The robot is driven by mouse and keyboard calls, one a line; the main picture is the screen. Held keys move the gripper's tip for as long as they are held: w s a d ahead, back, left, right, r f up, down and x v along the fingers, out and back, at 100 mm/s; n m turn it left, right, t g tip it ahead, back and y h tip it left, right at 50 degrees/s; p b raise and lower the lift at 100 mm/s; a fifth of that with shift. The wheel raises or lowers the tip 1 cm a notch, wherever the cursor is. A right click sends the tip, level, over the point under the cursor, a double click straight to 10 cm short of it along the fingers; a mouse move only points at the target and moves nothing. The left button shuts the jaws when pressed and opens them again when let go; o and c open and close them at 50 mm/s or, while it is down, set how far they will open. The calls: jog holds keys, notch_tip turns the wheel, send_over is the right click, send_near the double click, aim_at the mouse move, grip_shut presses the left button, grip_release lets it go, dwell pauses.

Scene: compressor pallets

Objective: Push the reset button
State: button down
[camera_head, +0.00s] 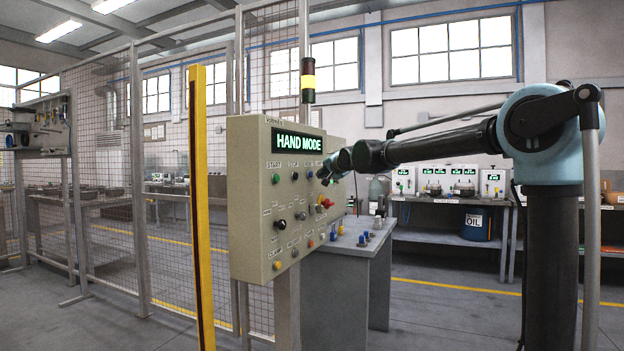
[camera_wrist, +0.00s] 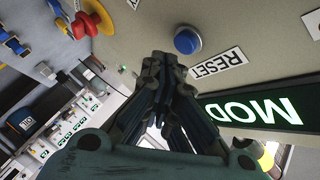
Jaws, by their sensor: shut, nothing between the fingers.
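The reset button is a round blue button (camera_wrist: 187,40) in a pale collar on the beige control panel (camera_head: 250,200). In the wrist view, the white RESET label (camera_wrist: 219,64) is beside it. My gripper (camera_wrist: 160,60) is shut and empty, its fingertips a little to the lower left of the button in that picture. They look close to the panel face, but I cannot tell whether they touch it.
A red-and-yellow emergency stop (camera_wrist: 92,18) and other knobs sit on the panel near my gripper. A signal light (camera_head: 308,82) stands above the panel. A yellow post (camera_head: 201,210) and mesh fence are at left. A grey table (camera_head: 350,250) stands behind the panel.

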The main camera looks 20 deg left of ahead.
jog(key=d, duration=0.6)
jog(key=shift+s, duration=0.25)
dwell(0.8)
jog(key=s+d+f+n+g+h, duration=0.1)
jog(key=s+d+f+h, duration=0.1)
jog(key=s+d+f, duration=0.6)
jog(key=s+d+f+g+h, duration=0.15)
jog(key=d+f, duration=0.45)
jog(key=d, duration=0.7)
jog(key=s+d+f+n+g+h, duration=0.1)
jog(key=s+d+f+h, duration=0.2)
jog(key=s+d+f, duration=0.5)
jog(key=s+d+f+g+h, duration=0.2)
jog(key=s+d+f+g, duration=0.1)
jog(key=s+d+f, duration=0.7)
jog(key=s+d+f+n+g+h, duration=0.1)
jog(key=s+d+f+g, duration=0.2)
jog(key=s+d+f, duration=0.7)
jog(key=s+f, duration=0.3)
jog(key=s, duration=0.1)
jog(key=shift+s+n+h, duration=0.15)
jog(key=shift+n+h, duration=0.15)
jog(key=shift+h, duration=0.05)
